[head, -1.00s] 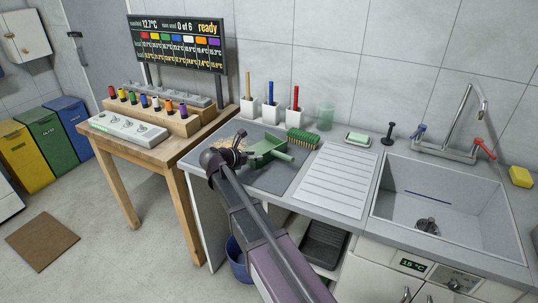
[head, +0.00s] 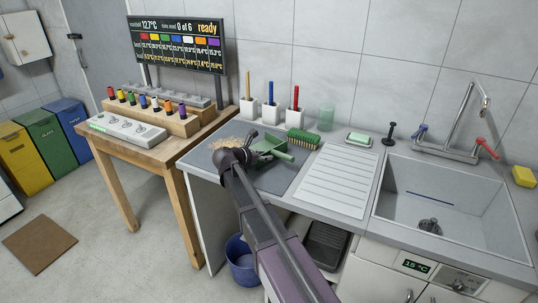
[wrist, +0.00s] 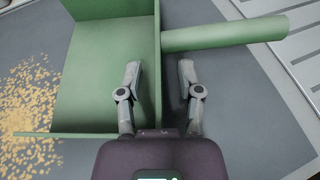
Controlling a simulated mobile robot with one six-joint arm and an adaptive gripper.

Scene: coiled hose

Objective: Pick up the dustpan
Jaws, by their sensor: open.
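The green dustpan (head: 268,146) lies on the grey mat on the worktop, its handle pointing right. In the wrist view the pan (wrist: 105,60) is at left, its upright back wall runs down the middle, and its handle (wrist: 225,33) extends right. My gripper (wrist: 159,68) is open and empty. One finger is on the pan side of the back wall and the other on the handle side. I cannot tell whether either finger touches the wall. In the head view my arm hides part of the dustpan and most of the gripper (head: 252,147).
Tan crumbs (wrist: 35,95) lie on the mat left of the dustpan. A green brush (head: 302,138) lies just right of it. White holders with coloured handles stand behind. The ribbed drainboard (head: 334,180) and sink (head: 445,200) are to the right.

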